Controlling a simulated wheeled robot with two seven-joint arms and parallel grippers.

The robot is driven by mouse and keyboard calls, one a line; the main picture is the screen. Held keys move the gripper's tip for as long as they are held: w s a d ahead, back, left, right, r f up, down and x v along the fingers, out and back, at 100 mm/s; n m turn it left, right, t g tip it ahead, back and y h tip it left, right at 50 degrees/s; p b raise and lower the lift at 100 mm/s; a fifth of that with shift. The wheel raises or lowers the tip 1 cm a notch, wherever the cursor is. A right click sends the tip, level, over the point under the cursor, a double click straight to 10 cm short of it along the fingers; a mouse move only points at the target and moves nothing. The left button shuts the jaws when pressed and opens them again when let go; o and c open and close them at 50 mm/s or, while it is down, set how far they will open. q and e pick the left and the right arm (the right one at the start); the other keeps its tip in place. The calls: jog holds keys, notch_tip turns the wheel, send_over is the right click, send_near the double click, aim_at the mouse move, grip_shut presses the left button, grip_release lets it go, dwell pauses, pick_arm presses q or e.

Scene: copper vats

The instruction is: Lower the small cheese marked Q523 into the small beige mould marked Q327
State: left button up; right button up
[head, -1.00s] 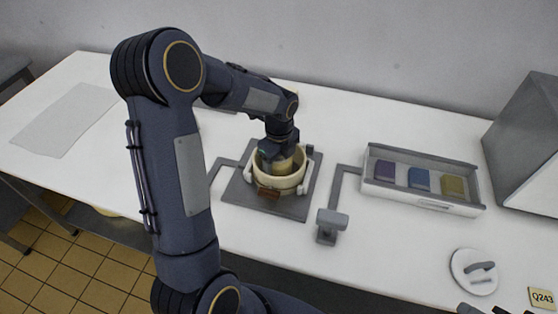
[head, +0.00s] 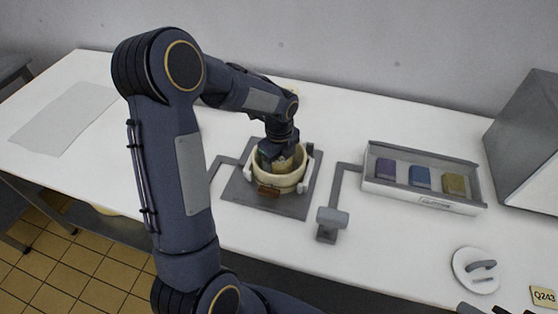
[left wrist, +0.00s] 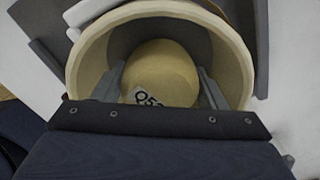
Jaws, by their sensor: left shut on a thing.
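The small cheese (left wrist: 160,68) is pale yellow and round, with a partly hidden label starting "Q5". My left gripper (left wrist: 160,92) is shut on it, one finger on each side. In the left wrist view the cheese is inside the ring of the beige mould (left wrist: 88,52), with a dark gap around its far side. In the head view the mould (head: 285,185) stands on a grey plate (head: 240,190), and my left gripper (head: 275,160) reaches down into it, hiding much of the cheese. I cannot tell whether the cheese touches the bottom.
A grey pedestal (head: 331,222) stands right of the plate. A tray (head: 430,202) holds purple, blue and yellow blocks. A white lid (head: 476,270) and a Q243 tag (head: 542,297) lie at front right. A grey box (head: 525,140) stands right.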

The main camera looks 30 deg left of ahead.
pick_arm(q)
jog(key=shift+f, duration=0.35)
dwell(0.4)
jog(key=o, duration=1.2)
jog(key=shift+o, duration=0.2)
notch_tip(320, 180, up, 8)
jog(key=shift+f, duration=0.1)
jog(key=shift+s+r+n, duration=0.3)
jog(key=shift+r, duration=0.05)
jog(key=s+d+r+n+t+h, duration=0.1)
jog(key=s+d+r+n+t, duration=0.1)
jog(key=s+n, duration=0.5)
jog(key=s+d+r+n+t+h, duration=0.1)
jog(key=s+d+r+n, duration=0.1)
jog(key=s+n, duration=0.5)
jog(key=s+d+r+n+t+h, duration=0.1)
jog(key=s+d+r+n+t, duration=0.1)
jog(key=s+n, duration=0.5)
jog(key=shift+s+d+r+n+t+h, duration=0.15)
jog(key=shift+s+d+n+t+h, duration=0.2)
jog(key=shift+d+n, duration=0.35)
